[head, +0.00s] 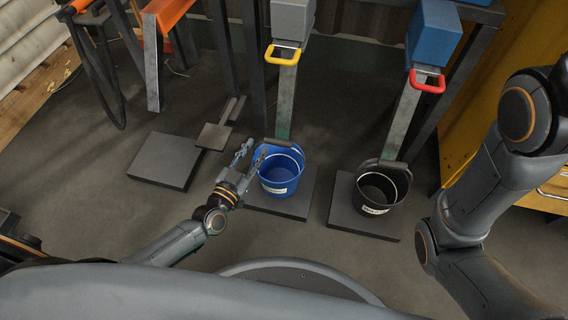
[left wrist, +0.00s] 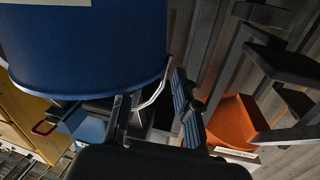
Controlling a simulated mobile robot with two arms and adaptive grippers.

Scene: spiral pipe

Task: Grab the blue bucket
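The blue bucket (head: 288,184) stands upright on a dark square plate (head: 297,206), with a wire handle and a pale label. My left gripper (head: 251,154) is at the bucket's upper left side, its fingers apart. In the left wrist view, the bucket's blue wall (left wrist: 85,45) fills the upper left. Part of its wire handle (left wrist: 155,97) appears between the spread fingers of my left gripper (left wrist: 155,95); I cannot tell whether they touch it. My right arm shows at the right of the head view, but its gripper is out of view.
A black bucket (head: 384,193) stands on another plate to the right. An empty dark plate (head: 165,161) lies to the left. Sloping chutes with a yellow handle (head: 283,54) and a red handle (head: 427,81) end above the buckets. A yellow cabinet (head: 480,95) stands at right.

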